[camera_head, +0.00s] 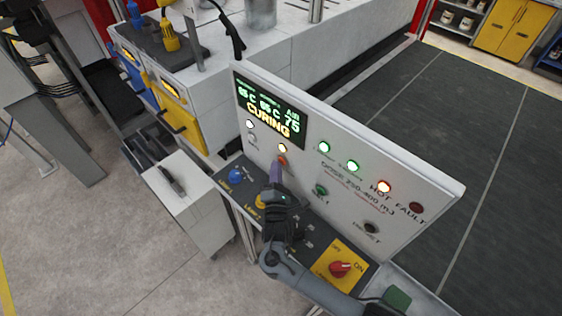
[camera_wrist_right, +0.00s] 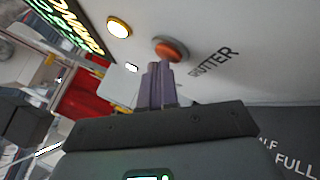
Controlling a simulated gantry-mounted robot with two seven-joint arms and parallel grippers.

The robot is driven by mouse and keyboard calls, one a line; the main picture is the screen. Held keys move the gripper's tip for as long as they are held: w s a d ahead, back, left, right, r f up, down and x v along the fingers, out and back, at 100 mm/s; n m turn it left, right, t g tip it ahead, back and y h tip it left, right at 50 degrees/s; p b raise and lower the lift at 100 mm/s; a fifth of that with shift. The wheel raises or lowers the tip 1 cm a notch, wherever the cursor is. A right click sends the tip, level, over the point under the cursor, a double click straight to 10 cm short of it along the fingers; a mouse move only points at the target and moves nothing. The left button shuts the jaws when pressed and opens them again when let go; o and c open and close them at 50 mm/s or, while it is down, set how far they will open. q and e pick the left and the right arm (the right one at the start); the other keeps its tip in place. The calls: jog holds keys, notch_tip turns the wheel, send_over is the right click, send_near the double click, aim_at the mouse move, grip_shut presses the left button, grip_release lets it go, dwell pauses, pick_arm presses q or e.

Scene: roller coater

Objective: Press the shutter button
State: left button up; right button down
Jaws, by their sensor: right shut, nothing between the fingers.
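The shutter button (camera_head: 281,160) is a small orange-red round button on the upright white control panel (camera_head: 420,170), below a lit yellow lamp (camera_head: 283,148). In the right wrist view the button (camera_wrist_right: 170,50) sits in a grey ring beside the printed word "SHUTTER". My right gripper (camera_head: 276,167) has its purple fingers shut together and empty, pointing at the panel. In the right wrist view its fingertips (camera_wrist_right: 159,66) are just below and left of the button; I cannot tell whether they touch it. My left gripper is not in view.
A lit display (camera_head: 270,108) reads "CURING". Green, orange and dark red lamps and other buttons sit to the right. The lower console has a blue knob (camera_head: 236,175), a yellow knob and a red rotary switch (camera_head: 341,269). A white drawer cabinet (camera_head: 190,200) stands left.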

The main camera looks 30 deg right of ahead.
jog(key=shift+w+d, duration=0.1)
jog(key=shift+d, duration=0.05)
dwell(0.5)
jog(key=shift+s+a+p, duration=0.3)
jog(key=shift+a, duration=0.5)
jog(key=shift+a, duration=0.1)
jog(key=shift+s+a+p, duration=0.1)
jog(key=shift+s+a, duration=0.15)
jog(key=shift+a, duration=0.5)
jog(key=shift+s+a+p, duration=0.1)
jog(key=shift+s+a, duration=0.2)
jog(key=shift+a, duration=0.45)
jog(key=shift+s+a+p, duration=0.1)
jog(key=shift+s+a, duration=0.15)
jog(key=shift+a, duration=0.5)
